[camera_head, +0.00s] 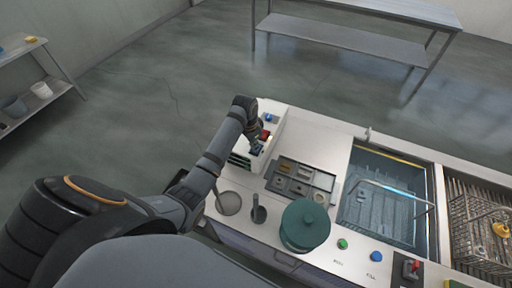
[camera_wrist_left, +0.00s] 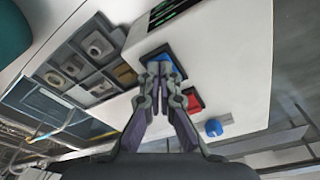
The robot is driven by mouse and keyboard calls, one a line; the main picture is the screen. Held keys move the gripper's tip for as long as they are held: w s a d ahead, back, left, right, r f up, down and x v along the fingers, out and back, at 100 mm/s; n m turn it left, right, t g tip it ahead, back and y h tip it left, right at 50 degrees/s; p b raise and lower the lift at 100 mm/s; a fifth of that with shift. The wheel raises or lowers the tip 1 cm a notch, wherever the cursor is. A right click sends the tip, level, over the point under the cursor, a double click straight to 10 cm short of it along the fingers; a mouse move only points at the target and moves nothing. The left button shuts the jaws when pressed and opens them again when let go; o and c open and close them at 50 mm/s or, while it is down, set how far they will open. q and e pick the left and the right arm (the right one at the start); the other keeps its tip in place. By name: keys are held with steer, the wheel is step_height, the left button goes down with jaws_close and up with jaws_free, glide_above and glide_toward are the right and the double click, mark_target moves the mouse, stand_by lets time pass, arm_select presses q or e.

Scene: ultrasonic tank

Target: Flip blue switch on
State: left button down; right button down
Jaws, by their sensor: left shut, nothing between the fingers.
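The blue switch (camera_wrist_left: 173,61) is on a white control box (camera_wrist_left: 220,45), beside a red switch (camera_wrist_left: 194,101) and a blue knob (camera_wrist_left: 213,128). My left gripper (camera_wrist_left: 160,72) is shut and empty, with its fingertips right over the blue switch and hiding part of it. I cannot tell whether they touch it, or which way the switch is tilted. In the head view the box (camera_head: 275,148) stands at the bench's left end, with my left gripper (camera_head: 256,146) reaching down to it. My right gripper is not in view.
Beside the box lies a grey tray of small parts (camera_head: 301,170). A green lidded pot (camera_head: 305,224), a water tank (camera_head: 375,203) and a wire basket (camera_head: 482,228) are further right. A green button (camera_head: 342,243) and a blue button (camera_head: 376,256) sit on the front edge.

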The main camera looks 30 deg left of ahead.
arm_select(q)
step_height(320, 180, up, 2)
steer(key=shift+r+p, duration=0.2)
steer(key=shift+p, duration=0.75)
steer(key=shift+r, duration=2.2)
steer(key=shift+s+f, duration=0.1)
